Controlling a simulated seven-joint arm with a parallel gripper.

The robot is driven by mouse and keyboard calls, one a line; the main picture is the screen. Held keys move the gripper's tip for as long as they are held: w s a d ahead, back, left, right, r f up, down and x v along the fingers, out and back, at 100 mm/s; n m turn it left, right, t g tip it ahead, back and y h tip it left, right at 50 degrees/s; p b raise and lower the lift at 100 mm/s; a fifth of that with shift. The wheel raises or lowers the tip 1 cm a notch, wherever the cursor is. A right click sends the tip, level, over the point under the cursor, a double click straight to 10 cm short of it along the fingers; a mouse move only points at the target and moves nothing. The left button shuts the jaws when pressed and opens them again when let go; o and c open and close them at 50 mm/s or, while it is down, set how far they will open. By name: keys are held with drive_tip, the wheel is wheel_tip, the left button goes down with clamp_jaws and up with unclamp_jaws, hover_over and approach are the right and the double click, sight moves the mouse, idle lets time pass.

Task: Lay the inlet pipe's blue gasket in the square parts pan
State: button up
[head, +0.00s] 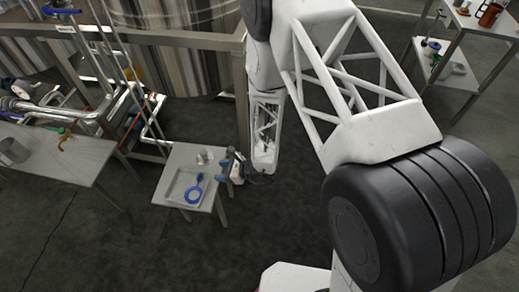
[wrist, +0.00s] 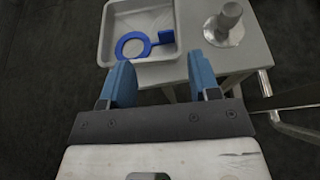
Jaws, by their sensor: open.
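The blue gasket (wrist: 133,45) is a ring with a tab. It lies in the square parts pan (wrist: 106,25), near the pan's front wall in the wrist view. In the head view the gasket (head: 194,195) shows in the pan (head: 172,190) on a small grey table. My gripper (wrist: 160,82) is open and empty, its two blue fingers apart. It is just off the table's edge beside the pan, and clear of the gasket. In the head view my gripper (head: 236,168) is at the right side of that table.
A grey metal fitting with a round base (wrist: 226,26) stands on the small table (wrist: 256,55) beside the pan. Another table (head: 70,158) is at the left, and a shelved table (head: 455,75) at the upper right. Pipes and a large tank (head: 180,50) stand behind. The dark floor is open.

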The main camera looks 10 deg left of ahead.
drive_tip(key=shift+r, duration=0.1)
drive_tip(key=d+r+n+g+h, duration=0.1)
drive_tip(key=d+r+n, duration=0.25)
drive_tip(key=r, duration=0.65)
drive_tip(key=d+r+n+g+h, duration=0.1)
drive_tip(key=d+r+n, duration=0.3)
drive_tip(key=r, duration=0.5)
drive_tip(key=d+r+n+g+h, duration=0.1)
drive_tip(key=d+r+n+g, duration=0.15)
drive_tip(key=d+r, duration=0.55)
drive_tip(key=s+d+r+n+t+h, duration=0.3)
drive_tip(key=s+d+r, duration=0.5)
drive_tip(key=d+r, duration=0.4)
drive_tip(key=s+d+r+n+t+h, duration=0.4)
drive_tip(key=s+d+r+h, duration=0.3)
drive_tip(key=d+r, duration=0.5)
drive_tip(key=s+d, duration=0.1)
drive_tip(key=d, duration=0.3)
drive_tip(key=shift+n+h, duration=0.3)
drive_tip(key=shift+n, duration=0.1)
